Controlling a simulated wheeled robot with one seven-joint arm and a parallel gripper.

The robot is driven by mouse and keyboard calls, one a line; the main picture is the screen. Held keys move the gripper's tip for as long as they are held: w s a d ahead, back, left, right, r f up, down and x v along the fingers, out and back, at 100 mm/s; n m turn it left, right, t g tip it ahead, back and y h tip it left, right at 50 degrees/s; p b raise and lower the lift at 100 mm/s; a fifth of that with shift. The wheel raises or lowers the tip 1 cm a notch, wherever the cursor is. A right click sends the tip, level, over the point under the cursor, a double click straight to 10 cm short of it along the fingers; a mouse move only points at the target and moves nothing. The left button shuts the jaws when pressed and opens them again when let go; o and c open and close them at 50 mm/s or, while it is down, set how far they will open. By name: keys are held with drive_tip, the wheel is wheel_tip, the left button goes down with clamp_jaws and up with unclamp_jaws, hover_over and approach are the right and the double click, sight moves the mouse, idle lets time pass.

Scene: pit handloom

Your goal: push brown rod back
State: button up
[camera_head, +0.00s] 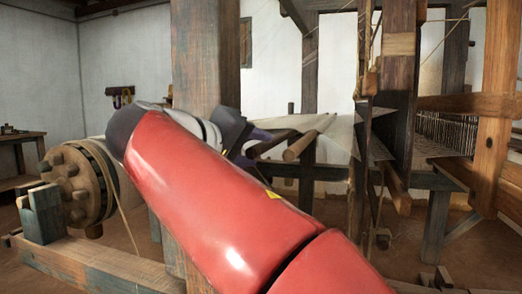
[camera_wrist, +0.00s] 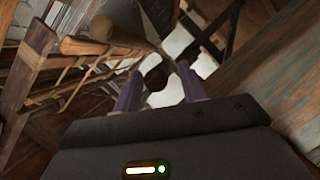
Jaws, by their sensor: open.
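A brown rod (camera_head: 300,146) with a rounded near end slants up to the right at the loom in the head view. My gripper (camera_head: 250,152) is left of that end, partly hidden behind my red arm. In the wrist view my gripper (camera_wrist: 158,84) has its two purple fingers apart. A dark brown rounded end (camera_wrist: 157,76) shows in the gap between the fingertips. I cannot tell whether it touches them, or whether it is the same rod.
A thick wooden post (camera_head: 203,60) stands close behind my arm. A roller with a pegged wooden end (camera_head: 72,185) is at left. Loom uprights (camera_head: 397,90) and pale threads (camera_head: 335,135) fill the right. A lighter wooden bar (camera_wrist: 108,33) lies up left in the wrist view.

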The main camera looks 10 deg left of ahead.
drive_tip(key=shift+x, duration=1.25)
clamp_jaws()
